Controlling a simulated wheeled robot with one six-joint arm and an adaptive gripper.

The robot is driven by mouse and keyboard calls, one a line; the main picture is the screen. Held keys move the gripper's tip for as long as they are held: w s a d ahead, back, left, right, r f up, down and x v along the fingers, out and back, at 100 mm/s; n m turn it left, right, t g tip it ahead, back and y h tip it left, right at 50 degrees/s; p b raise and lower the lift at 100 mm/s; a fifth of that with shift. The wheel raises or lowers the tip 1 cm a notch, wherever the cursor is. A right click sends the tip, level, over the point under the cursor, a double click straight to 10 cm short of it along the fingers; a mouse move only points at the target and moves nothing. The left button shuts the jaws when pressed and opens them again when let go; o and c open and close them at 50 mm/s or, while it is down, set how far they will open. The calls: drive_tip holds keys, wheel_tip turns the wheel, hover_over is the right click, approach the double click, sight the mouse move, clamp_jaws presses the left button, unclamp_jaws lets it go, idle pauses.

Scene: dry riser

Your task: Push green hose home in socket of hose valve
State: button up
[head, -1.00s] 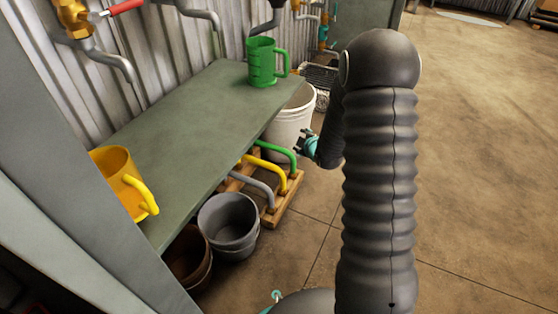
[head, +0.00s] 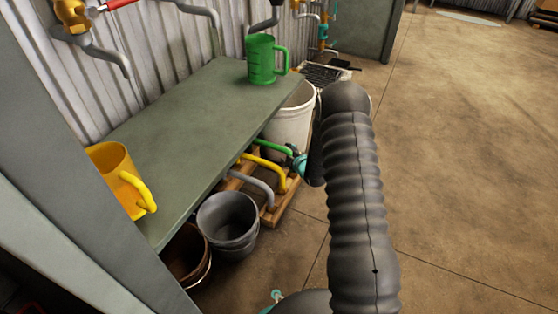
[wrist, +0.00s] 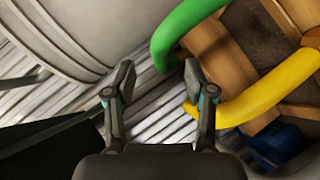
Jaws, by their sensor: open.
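The green hose (head: 272,146) lies on a wooden rack under the bench, beside a yellow hose (head: 265,164) and a grey one. In the wrist view the green hose (wrist: 180,35) curves past the upper right, above the right fingertip. My gripper (wrist: 157,85) is open and empty between its fingers. In the head view my gripper (head: 299,162) is at the right end of the green hose, partly hidden by my arm. I cannot tell whether they touch. Several pipe fittings are on the wall, including a brass valve with a red handle (head: 98,10); I cannot tell which is the hose valve.
The bench (head: 190,120) overhangs the rack and bears a green mug (head: 262,62) and a yellow mug (head: 115,175). A white bucket (head: 292,120) stands behind the hoses, a grey bucket (head: 228,225) in front.

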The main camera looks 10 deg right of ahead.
sight(283, 150)
drive_tip(key=shift+b+x, duration=0.4)
drive_tip(key=shift+x, duration=2.75)
clamp_jaws()
